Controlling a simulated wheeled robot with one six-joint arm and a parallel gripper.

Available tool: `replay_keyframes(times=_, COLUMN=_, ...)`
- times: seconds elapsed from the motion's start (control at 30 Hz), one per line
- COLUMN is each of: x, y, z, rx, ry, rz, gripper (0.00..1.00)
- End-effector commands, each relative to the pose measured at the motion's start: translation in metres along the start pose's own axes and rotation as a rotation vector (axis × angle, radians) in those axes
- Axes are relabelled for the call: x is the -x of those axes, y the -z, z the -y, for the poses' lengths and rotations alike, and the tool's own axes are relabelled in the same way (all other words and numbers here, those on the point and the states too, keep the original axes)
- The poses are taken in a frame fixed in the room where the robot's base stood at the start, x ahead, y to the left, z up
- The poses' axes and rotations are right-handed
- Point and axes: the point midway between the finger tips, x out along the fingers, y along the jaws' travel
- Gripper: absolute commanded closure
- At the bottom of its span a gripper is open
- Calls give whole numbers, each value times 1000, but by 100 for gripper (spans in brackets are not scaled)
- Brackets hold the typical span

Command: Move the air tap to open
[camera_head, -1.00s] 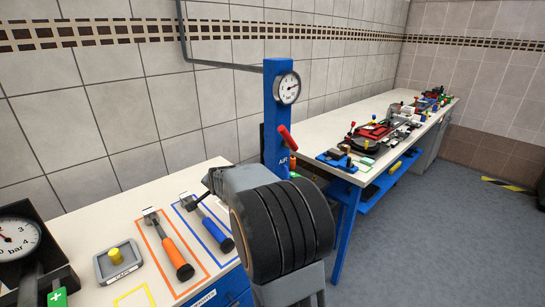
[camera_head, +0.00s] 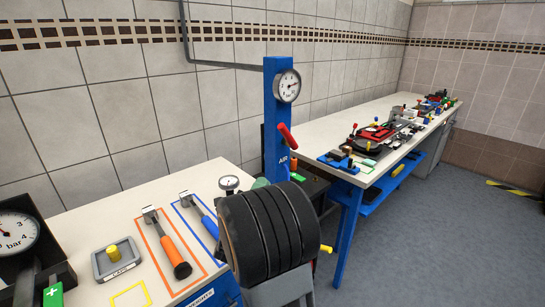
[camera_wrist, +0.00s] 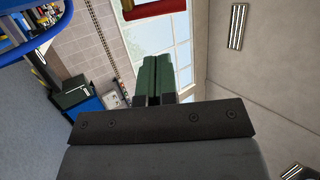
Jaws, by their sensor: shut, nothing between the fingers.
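The air tap shows in the head view as a red lever (camera_head: 288,136) on a blue post (camera_head: 277,105) marked AIR. The lever slants from upper left to lower right. My gripper (camera_wrist: 157,62) shows in the wrist view, its two green fingers together with nothing between them. A red bar (camera_wrist: 155,9) crosses the top edge of that view, beyond the fingertips and apart from them in the picture; it looks like the tap lever. In the head view my arm hides the fingers, and I cannot make out their distance to the lever.
A pressure gauge (camera_head: 287,86) sits at the post's top. On the near bench lie an orange-handled hammer (camera_head: 168,243), a blue-handled hammer (camera_head: 204,222) and a small dial gauge (camera_head: 229,184). A grey caps tray (camera_head: 118,261) stands left. A long bench (camera_head: 355,115) runs behind.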

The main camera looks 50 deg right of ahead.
Motion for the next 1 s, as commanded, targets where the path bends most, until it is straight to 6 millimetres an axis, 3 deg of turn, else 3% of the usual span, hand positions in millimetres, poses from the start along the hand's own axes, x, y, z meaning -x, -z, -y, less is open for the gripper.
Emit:
replay_keyframes(times=0.17, x=-22, y=2, z=5, rx=1, ry=10, rz=-10, gripper=100)
replay_keyframes(times=0.6, x=-103, y=3, z=5, rx=0, ry=9, rz=-8, gripper=100)
replay_keyframes(times=0.8, x=-126, y=2, z=5, rx=-1, ry=9, rz=-6, gripper=100)
replay_keyframes(times=1.0, x=-136, y=2, z=4, rx=-1, ry=10, rz=-5, gripper=100)
